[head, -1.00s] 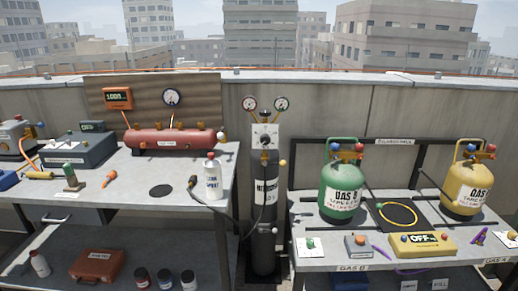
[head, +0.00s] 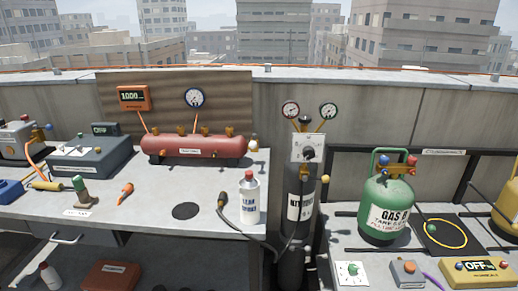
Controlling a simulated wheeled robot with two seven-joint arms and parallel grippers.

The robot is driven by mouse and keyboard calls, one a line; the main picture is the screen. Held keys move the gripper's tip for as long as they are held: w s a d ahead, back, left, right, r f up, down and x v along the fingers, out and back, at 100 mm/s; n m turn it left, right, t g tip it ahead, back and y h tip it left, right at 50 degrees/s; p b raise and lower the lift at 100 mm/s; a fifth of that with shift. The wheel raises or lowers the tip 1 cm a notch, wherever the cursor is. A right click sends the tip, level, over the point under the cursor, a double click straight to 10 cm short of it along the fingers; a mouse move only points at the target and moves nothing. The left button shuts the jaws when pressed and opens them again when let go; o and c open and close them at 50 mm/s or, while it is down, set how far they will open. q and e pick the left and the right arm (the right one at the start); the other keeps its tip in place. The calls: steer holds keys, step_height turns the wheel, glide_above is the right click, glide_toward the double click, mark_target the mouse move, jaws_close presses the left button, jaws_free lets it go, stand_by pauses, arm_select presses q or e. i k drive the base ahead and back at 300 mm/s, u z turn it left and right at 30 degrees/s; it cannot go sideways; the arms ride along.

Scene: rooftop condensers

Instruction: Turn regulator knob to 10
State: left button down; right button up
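The nitrogen cylinder (head: 299,205) is dark and stands upright between the two benches. A pale regulator panel (head: 307,141) is fixed at its top, with a dark knob (head: 309,154) on its front. The gauge needles and knob marks are too small to read. Neither of my grippers shows in the head view.
The left bench holds a red manifold tank (head: 194,146), an orange display reading 1000 (head: 134,98) and a white leak spray bottle (head: 249,201). A dark hose (head: 248,232) runs from the bench towards the cylinder. The right bench holds a green gas cylinder (head: 384,213) and a yellow scale (head: 482,272).

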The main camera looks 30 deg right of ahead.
mark_target(309, 153)
steer(key=z, duration=0.2)
steer(key=i, duration=0.9)
steer(key=z, duration=0.6)
